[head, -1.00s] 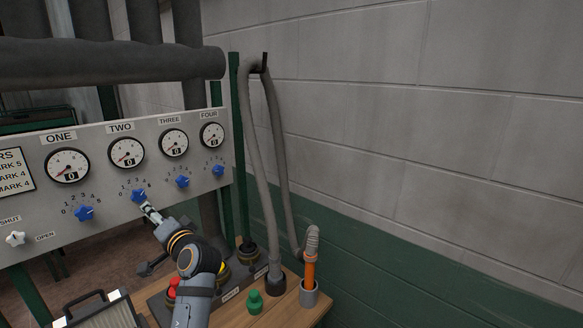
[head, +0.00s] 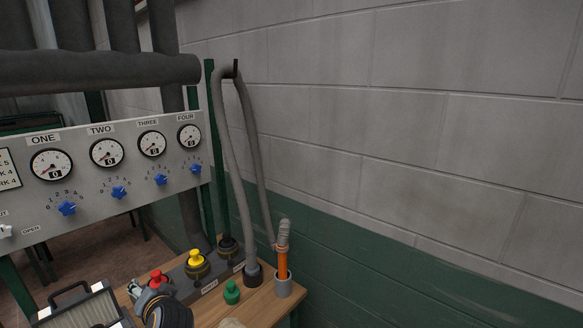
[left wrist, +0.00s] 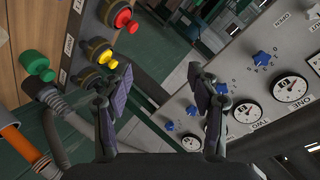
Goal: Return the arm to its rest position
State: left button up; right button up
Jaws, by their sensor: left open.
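My right gripper is not in view.
A red button (head: 158,277), a yellow button (head: 196,258) and a green cap (head: 232,292) are on or by the wooden bench (head: 262,309). Grey hoses (head: 240,170) hang from a hook. A black-handled case (head: 82,305) sits lower left.

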pick_arm(q)
jog(key=s+d+f+g+h, duration=0.35)
jog(key=s+d+f, duration=0.25)
jog(key=s+f, duration=0.45)
jog(key=s+d+f+g+h, duration=0.3)
jog(key=s+d+f+h, duration=0.3)
jog(key=s, duration=0.8)
jog(key=s+a+f+n+y+b, duration=0.1)
jog(key=a+f, duration=0.1)
jog(key=f, duration=1.2)
jog(key=s+a+f+b, duration=0.1)
jog(key=a+f, duration=0.1)
jog(key=f, duration=1.2)
jog(key=s+f+g+b, duration=0.1)
jog(key=s+f+g, duration=0.1)
jog(key=s+f, duration=1.6)
jog(key=shift+s+a+b, duration=0.35)
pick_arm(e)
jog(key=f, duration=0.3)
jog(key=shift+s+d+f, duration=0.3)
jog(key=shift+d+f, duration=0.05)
pick_arm(q)
jog(key=shift+f, duration=0.1)
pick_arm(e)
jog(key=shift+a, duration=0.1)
